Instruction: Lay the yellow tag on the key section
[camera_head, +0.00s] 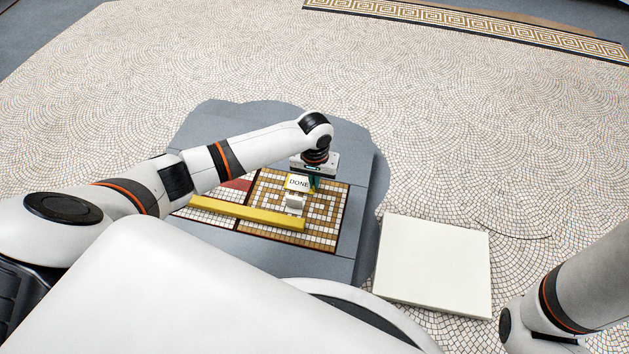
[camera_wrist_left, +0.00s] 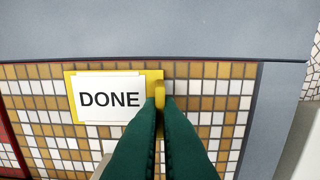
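The yellow tag (camera_head: 311,184) carries a white card reading DONE; it also shows in the left wrist view (camera_wrist_left: 68,84). My left gripper (camera_head: 314,184) has its green fingers (camera_wrist_left: 161,97) on either side of the tag's upright yellow tab, shut on it. The tag is over the far part of the key section (camera_head: 325,222), a tan and white tiled panel that also shows in the wrist view (camera_wrist_left: 215,118). I cannot tell whether the tag touches the tiles. My right gripper is out of view; only part of its arm shows.
A yellow bar (camera_head: 250,213) lies across the near part of the panels. A small white object (camera_head: 294,202) stands between the bar and the tag. A reddish section (camera_head: 238,185) adjoins at left. A grey base (camera_head: 357,190) surrounds the panels. A white slab (camera_head: 436,262) lies at right.

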